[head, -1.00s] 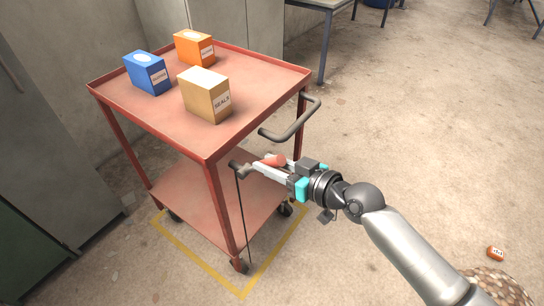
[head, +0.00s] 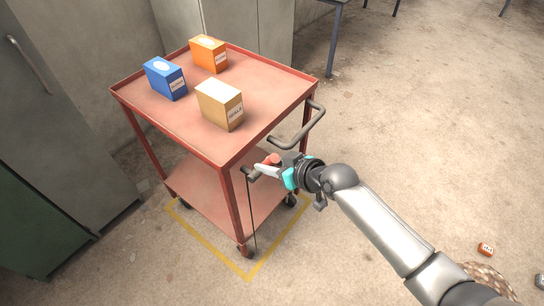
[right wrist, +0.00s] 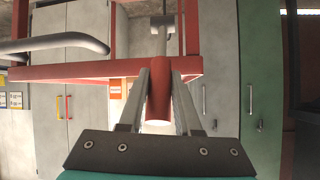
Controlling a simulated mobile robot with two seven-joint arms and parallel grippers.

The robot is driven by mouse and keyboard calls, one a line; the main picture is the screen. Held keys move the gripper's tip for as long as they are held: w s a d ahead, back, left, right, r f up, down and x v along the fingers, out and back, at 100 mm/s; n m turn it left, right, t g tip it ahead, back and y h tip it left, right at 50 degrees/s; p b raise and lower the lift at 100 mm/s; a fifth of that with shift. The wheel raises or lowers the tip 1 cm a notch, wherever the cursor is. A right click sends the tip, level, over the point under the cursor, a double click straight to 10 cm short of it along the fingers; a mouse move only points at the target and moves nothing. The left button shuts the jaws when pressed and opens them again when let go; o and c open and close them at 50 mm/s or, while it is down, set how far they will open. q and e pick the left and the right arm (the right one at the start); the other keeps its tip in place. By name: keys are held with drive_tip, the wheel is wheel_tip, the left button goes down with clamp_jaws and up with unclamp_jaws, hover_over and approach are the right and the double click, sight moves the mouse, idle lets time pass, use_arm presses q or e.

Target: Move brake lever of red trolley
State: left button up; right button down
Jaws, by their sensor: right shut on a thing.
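The red trolley (head: 180,117) stands on the concrete floor with its push handle on the right side. The brake lever (head: 272,159) is below the top shelf at the near right, with a red grip on a grey arm. A thin dark cable or rod runs down from it toward a wheel. My right gripper (head: 268,165) is shut on the lever's red grip. In the right wrist view the red grip (right wrist: 158,95) lies between the two fingers. My left gripper is not in view.
A blue box (head: 166,79), an orange box (head: 208,54) and a tan box (head: 220,104) stand on the top shelf. Grey cabinets (head: 75,90) are at the left and back. A yellow line (head: 214,250) marks the floor.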

drive_tip(key=shift+w+a+r+g+h+p, duration=0.5)
drive_tip(key=shift+a+g+h+p, duration=0.2)
drive_tip(key=shift+p, duration=1.35)
drive_tip(key=shift+w+a+r+g+h+p, duration=0.15)
drive_tip(key=shift+w+a+g+h+p, duration=0.2)
drive_tip(key=shift+p, duration=0.4)
drive_tip(key=shift+w+a+g+h+p, duration=0.15)
drive_tip(key=shift+a+g+h+p, duration=0.1)
drive_tip(key=shift+a+h+p, duration=0.15)
drive_tip(key=shift+w+a+g+h, duration=0.4)
drive_tip(key=shift+a+g+h, duration=0.15)
drive_tip(key=shift+h, duration=0.3)
drive_tip(key=c, duration=0.9)
unclamp_jaws()
drive_tip(key=o, duration=0.3)
drive_tip(key=shift+w, duration=0.1)
